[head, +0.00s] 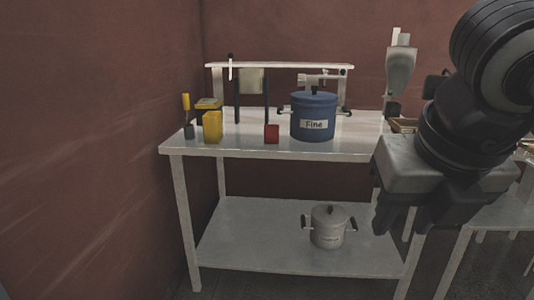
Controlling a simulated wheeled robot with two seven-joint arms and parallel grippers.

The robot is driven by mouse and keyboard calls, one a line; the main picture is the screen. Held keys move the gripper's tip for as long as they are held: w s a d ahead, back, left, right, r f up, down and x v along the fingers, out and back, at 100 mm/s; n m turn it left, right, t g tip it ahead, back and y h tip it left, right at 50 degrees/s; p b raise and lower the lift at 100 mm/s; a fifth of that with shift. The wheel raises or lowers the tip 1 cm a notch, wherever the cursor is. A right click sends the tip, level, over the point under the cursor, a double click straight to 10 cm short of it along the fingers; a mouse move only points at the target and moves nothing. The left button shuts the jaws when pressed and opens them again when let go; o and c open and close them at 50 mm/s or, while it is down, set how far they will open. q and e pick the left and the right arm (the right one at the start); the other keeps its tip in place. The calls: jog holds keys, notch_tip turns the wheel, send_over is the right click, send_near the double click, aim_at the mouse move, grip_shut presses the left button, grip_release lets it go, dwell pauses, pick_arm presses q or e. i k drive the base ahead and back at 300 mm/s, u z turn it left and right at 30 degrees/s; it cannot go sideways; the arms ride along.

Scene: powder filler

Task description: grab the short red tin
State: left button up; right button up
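The short red tin (271,134) stands on the upper top of the white table (345,149), near its front edge. It is between a taller yellow tin to its left and a blue pot to its right. My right gripper (418,214) hangs in the right foreground, pointing down, in front of the table's right end. Its dark fingers are apart with nothing visible between them. It is well to the right of the red tin and not touching it. My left gripper is not in view.
The yellow tin (212,128) and the blue lidded pot (313,118) labelled "Fine" flank the red tin. A raised rack shelf (280,66) stands behind. A grey lidded pot (328,229) sits on the lower shelf (250,240). A wall closes the left side.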

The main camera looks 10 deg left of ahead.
aim_at(271, 132)
jog(key=u, duration=0.55)
jog(key=i, duration=2.6)
jog(key=z, duration=0.6)
